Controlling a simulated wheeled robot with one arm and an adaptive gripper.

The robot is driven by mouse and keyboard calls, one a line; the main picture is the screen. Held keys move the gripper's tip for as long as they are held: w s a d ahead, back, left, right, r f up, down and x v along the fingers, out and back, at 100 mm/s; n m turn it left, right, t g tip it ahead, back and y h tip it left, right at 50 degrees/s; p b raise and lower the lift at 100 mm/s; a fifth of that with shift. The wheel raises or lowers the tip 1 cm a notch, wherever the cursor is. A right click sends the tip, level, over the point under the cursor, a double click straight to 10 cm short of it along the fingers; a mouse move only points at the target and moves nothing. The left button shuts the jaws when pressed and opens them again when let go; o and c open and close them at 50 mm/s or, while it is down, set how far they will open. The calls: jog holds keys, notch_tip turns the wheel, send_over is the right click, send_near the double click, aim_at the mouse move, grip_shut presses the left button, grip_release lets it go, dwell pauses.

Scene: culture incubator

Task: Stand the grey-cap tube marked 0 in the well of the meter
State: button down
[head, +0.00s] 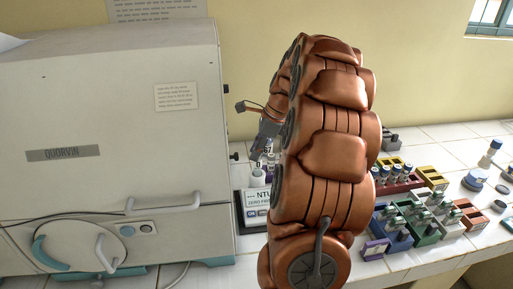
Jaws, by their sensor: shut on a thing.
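The meter (253,222) is a small dark-edged box with a pale front lettered "NTU" and "ZERO", on the bench just right of the big cabinet. A pale tube marked 0 (258,177) stands upright over the top of the meter. I cannot tell whether its lower end is in the well. My gripper (265,145) is just above it, shut on the tube's upper end. The grey cap is not clearly seen between the fingers. My arm hides the right part of the meter.
A large beige cabinet (120,110) fills the left, close beside the meter. Right of my arm are coloured racks with several tubes (425,215), a red and yellow rack (408,183) and blue-grey round items (477,179).

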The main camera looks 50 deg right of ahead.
aim_at(254, 171)
jog(key=shift+f+b, duration=0.5)
jog(key=shift+f, duration=2.4)
jog(key=c, duration=0.8)
grip_release()
jog(key=v, duration=1.1)
jog(key=shift+s+r, duration=0.2)
jog(key=shift+r, duration=0.15)
jog(key=shift+s+d, duration=0.1)
jog(key=shift+d, duration=0.05)
